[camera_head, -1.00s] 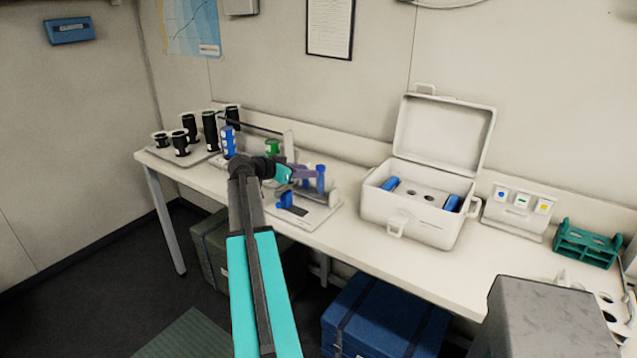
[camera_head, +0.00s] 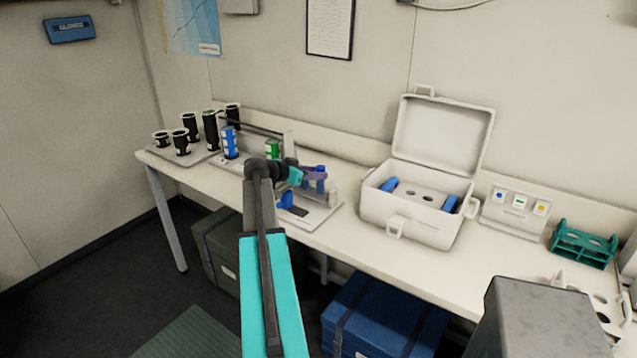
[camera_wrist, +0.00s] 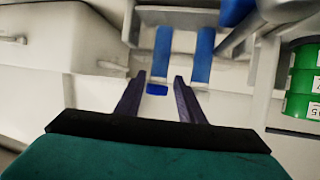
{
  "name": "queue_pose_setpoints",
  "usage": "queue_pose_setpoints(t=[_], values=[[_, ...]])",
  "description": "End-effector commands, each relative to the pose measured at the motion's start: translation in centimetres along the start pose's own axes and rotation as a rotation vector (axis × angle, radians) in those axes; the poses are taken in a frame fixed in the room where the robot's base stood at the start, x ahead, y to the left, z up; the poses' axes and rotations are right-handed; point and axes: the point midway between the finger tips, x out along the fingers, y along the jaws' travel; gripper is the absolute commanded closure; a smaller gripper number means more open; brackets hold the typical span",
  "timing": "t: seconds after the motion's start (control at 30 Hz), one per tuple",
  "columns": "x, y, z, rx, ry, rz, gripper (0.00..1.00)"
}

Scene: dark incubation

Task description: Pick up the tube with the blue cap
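My gripper (camera_head: 318,176) reaches over a small stand (camera_head: 325,213) with blue parts on the bench. In the wrist view my gripper (camera_wrist: 158,78) has its two purple fingers apart. A small dark blue patch (camera_wrist: 157,89) shows between them; I cannot tell its depth or whether it is a cap. Two upright blue pieces (camera_wrist: 162,50) (camera_wrist: 203,55) stand beyond the fingertips. In the head view a blue part (camera_head: 321,185) is close to the fingers, partly covered by them. I cannot make out for sure which piece is the tube with the blue cap.
An open white cooler (camera_head: 405,215) holding blue items stands to the right. A blue-banded cylinder (camera_head: 230,143), a green one (camera_head: 272,150) and several black containers (camera_head: 211,130) stand to the left. A teal rack (camera_head: 584,243) is far right. Bench in front of the cooler is clear.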

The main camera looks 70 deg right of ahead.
Motion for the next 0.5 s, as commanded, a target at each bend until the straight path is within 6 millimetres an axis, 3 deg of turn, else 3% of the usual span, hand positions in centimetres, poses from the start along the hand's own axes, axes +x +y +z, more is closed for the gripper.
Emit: queue_pose_setpoints(t=[0.2, 0.5], values=[[2.2, 0.0, -0.1, 0.001, -0.001, 0.001, 0.65], [2.6, 0.0, 0.0, 0.001, 0.0, -0.001, 0.65]])
